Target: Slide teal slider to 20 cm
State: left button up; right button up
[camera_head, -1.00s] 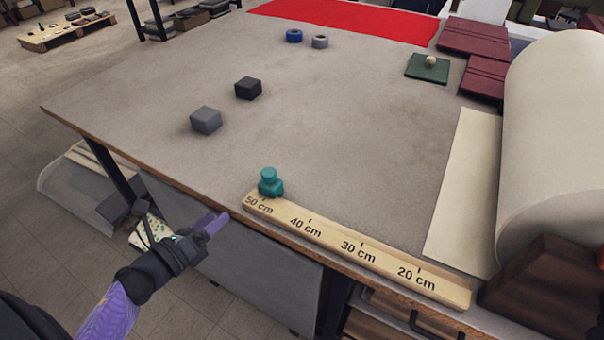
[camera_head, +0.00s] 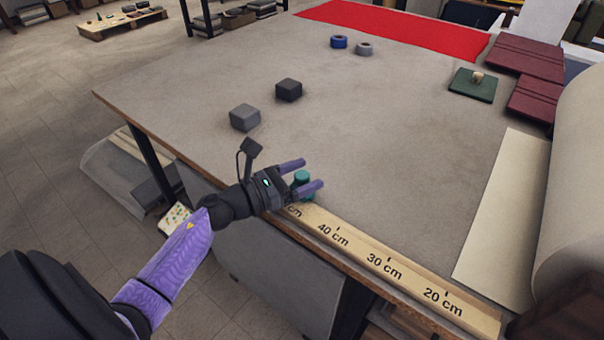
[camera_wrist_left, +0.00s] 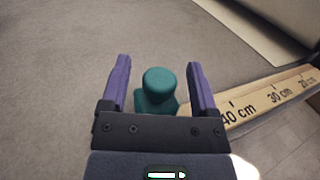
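The teal slider (camera_head: 302,180) sits at the 50 cm end of the wooden ruler rail (camera_head: 404,277), which runs along the table's front edge and carries marks for 40, 30 and 20 cm. My left gripper (camera_head: 304,174) is open, with one purple finger on each side of the slider. In the left wrist view the slider (camera_wrist_left: 158,90) stands between the two fingers, with gaps showing on both sides. The 50 cm mark is mostly hidden by my gripper. My right gripper is not in view.
A grey block (camera_head: 245,117) and a dark block (camera_head: 289,90) lie on the table (camera_head: 390,150) beyond my left gripper. A cream sheet (camera_head: 505,215) and a large roll (camera_head: 580,190) lie to the right. The table around the rail's far side is clear.

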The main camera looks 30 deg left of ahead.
pick_arm(q)
grip_shut()
dwell(1.3)
